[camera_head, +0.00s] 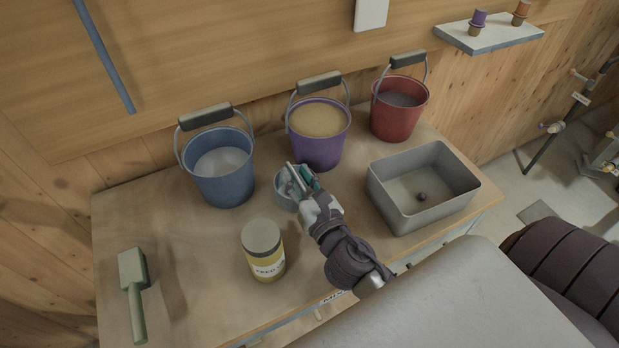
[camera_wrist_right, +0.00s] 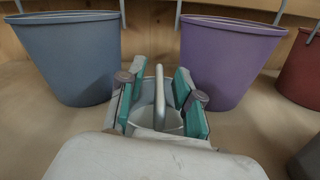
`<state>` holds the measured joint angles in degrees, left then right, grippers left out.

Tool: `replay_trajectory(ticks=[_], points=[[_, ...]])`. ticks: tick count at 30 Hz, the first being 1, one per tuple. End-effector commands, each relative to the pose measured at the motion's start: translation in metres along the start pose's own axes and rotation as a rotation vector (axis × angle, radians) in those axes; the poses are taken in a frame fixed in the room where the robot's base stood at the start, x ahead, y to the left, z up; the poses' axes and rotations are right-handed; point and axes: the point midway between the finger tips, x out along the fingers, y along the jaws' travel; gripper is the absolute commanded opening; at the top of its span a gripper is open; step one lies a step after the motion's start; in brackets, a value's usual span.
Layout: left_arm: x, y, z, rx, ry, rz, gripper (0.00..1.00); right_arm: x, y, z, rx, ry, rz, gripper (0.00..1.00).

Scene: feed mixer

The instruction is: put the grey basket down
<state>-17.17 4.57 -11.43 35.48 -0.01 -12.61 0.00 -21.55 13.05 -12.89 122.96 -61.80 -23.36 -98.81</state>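A small grey basket (camera_head: 285,195) with a thin upright handle is at the middle of the table, in front of the purple bucket. It also shows in the right wrist view (camera_wrist_right: 171,122), with its handle standing up between my fingers. My right gripper (camera_head: 301,178) is directly over the basket. In the wrist view, the teal finger pads of this gripper (camera_wrist_right: 160,101) stand apart, one on each side of the handle, with gaps visible. The basket looks upright; its base is hidden, so I cannot tell fully whether it touches the table (camera_head: 200,265). My left gripper is not in view.
A blue bucket (camera_head: 222,178), a purple bucket (camera_head: 318,148) and a red bucket (camera_head: 398,115) stand along the back. The left middle is clear.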

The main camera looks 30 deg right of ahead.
Motion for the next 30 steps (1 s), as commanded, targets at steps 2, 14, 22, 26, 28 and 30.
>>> replay_trajectory(ticks=[2,14,22,26,28,30], points=[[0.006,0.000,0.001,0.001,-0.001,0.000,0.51,-0.014,-0.001,-0.005,0.001,0.004,-0.001,0.34],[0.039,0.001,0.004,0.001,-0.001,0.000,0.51,-0.096,-0.002,-0.006,0.002,0.004,-0.001,0.34],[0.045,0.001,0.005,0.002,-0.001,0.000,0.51,-0.114,-0.001,-0.001,0.001,0.000,-0.001,0.34],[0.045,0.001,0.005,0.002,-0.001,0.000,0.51,-0.114,0.000,0.000,0.001,0.000,-0.001,0.34],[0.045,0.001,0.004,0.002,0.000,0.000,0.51,-0.114,0.000,0.000,0.001,0.000,-0.001,0.34],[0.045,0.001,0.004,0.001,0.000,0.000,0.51,-0.114,0.000,0.000,0.001,0.000,-0.001,0.34]])
